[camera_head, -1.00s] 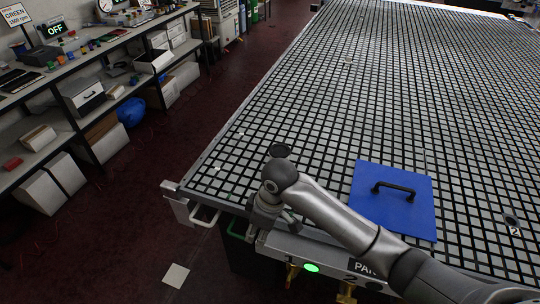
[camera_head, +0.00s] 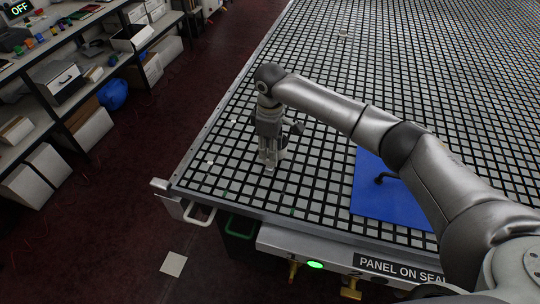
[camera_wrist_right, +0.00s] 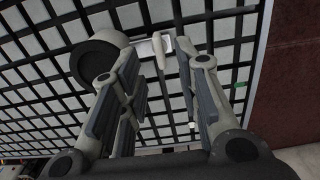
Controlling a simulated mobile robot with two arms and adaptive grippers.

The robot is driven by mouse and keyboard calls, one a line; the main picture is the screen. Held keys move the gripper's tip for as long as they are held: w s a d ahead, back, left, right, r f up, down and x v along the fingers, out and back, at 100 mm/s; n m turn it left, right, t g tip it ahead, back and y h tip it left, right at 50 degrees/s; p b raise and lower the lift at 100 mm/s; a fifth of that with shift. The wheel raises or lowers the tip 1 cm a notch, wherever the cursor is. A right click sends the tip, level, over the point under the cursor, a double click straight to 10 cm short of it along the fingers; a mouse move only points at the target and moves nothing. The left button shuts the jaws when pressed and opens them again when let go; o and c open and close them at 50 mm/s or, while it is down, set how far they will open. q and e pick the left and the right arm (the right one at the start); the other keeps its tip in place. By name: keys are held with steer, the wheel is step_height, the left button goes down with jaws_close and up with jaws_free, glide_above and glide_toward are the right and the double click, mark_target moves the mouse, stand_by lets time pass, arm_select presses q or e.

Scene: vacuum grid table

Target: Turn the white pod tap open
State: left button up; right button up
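In the head view my right gripper (camera_head: 268,163) points down over the near-left part of the table and hides most of the pod. My left gripper is not in view.
A blue panel (camera_head: 372,194) with a black handle lies on the grid to the right, partly behind my arm. Brass taps (camera_head: 293,270) and a green light (camera_head: 315,265) are on the table's front edge. The grid table (camera_head: 330,75) is mostly clear beyond.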

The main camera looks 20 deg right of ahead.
steer(key=shift+f+p, duration=0.3)
steer(key=shift+f, duration=2.25)
jaws_close()
